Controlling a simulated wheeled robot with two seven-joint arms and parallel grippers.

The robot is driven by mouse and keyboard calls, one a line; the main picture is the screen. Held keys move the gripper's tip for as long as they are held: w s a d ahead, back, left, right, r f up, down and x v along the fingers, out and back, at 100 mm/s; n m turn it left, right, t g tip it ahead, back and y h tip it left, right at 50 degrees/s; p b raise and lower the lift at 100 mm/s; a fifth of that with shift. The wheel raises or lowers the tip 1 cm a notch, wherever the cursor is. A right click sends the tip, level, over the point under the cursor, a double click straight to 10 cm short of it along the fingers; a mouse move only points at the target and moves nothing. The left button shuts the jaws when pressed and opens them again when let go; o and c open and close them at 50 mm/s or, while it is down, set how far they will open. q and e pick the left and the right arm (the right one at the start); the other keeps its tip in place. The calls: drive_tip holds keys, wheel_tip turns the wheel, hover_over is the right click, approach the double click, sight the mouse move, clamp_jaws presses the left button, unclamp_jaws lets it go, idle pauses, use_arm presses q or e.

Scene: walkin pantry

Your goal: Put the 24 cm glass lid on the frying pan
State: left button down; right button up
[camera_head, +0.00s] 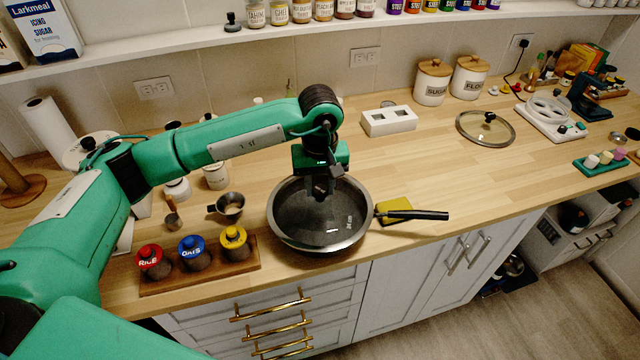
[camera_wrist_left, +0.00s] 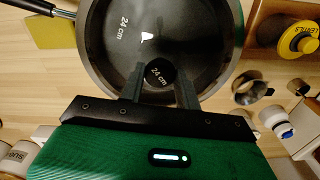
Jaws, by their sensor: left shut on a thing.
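The frying pan (camera_head: 428,215) sits near the counter's front edge, its black handle pointing right; it also shows in the wrist view (camera_wrist_left: 32,6). The clear glass lid (camera_head: 300,210) lies over the pan's opening, roughly centred, and the dark pan floor shows through it. My left gripper (camera_head: 322,190) points down over the pan, shut on the lid's black knob (camera_wrist_left: 158,72), which is marked 24 cm. I cannot tell whether the lid's rim touches the pan or hovers just above it. My right gripper is not in view.
Another glass lid (camera_head: 485,128) lies farther right. A yellow cloth or sponge (camera_head: 394,206) is by the pan handle. Left of the pan are a metal cup (camera_head: 230,206) and a wooden tray (camera_head: 200,281) with three capped jars. The counter right of the handle is clear.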

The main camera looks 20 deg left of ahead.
use_arm(q)
drive_tip(key=shift+f+b, duration=0.15)
drive_tip(key=shift+b, duration=0.2)
drive_tip(key=c, duration=0.9)
unclamp_jaws()
drive_tip(key=shift+r, duration=0.5)
drive_tip(key=shift+r+b, duration=1.75)
drive_tip(key=shift+r, duration=4.7)
